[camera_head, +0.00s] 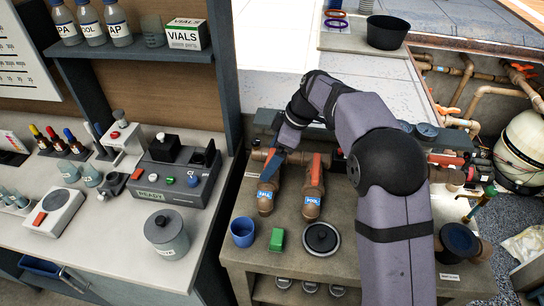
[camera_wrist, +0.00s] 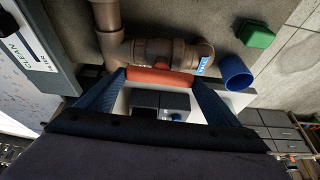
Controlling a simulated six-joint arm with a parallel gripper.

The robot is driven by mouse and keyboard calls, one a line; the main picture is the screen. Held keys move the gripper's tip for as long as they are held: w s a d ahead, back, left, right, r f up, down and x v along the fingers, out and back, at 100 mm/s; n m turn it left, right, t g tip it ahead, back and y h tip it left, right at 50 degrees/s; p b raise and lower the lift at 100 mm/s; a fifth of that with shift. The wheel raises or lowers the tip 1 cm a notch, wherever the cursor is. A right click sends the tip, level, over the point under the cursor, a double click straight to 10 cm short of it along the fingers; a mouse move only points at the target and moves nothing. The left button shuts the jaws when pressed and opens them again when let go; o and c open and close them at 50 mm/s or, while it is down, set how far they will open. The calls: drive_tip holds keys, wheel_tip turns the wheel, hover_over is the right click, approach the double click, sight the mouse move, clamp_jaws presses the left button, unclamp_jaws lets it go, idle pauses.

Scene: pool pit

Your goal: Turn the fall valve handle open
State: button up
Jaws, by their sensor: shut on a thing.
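The fall valve is a brown pipe valve (camera_head: 266,198) with a blue label, on the left of two valves on the bench in the head view. It shows at the top of the wrist view (camera_wrist: 165,50). Its red-orange handle (camera_wrist: 160,77) lies along the pipe in the wrist view. My gripper (camera_wrist: 160,79) is shut on this handle, with one blue finger at each end of it. In the head view my gripper (camera_head: 273,164) comes down over the valve and hides most of the handle.
The pool valve (camera_head: 312,200), with a red handle along its pipe, stands close on the right. A dark upright panel (camera_head: 226,75) stands to the left.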

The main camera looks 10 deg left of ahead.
drive_tip(key=shift+n, duration=0.3)
drive_tip(key=o, duration=0.9)
drive_tip(key=shift+r, duration=0.1)
drive_tip(key=shift+b+v, duration=0.85)
drive_tip(key=shift+v, duration=2.8)
drive_tip(key=shift+w, duration=0.1)
drive_tip(key=s+d+f+m+h, duration=0.1)
drive_tip(key=s+d+f+m, duration=0.4)
drive_tip(key=s, duration=0.4)
drive_tip(key=s+d+f+m+h, duration=0.2)
drive_tip(key=s+d+f+m, duration=0.3)
drive_tip(key=s+d+m, duration=0.2)
drive_tip(key=s+d+f+m+h, duration=0.1)
drive_tip(key=s+d+f+m, duration=0.4)
drive_tip(key=s+d, duration=0.5)
drive_tip(key=shift+s+f+m+h, duration=0.2)
drive_tip(key=shift+s+m+h, duration=0.1)
drive_tip(key=shift+m, duration=0.3)
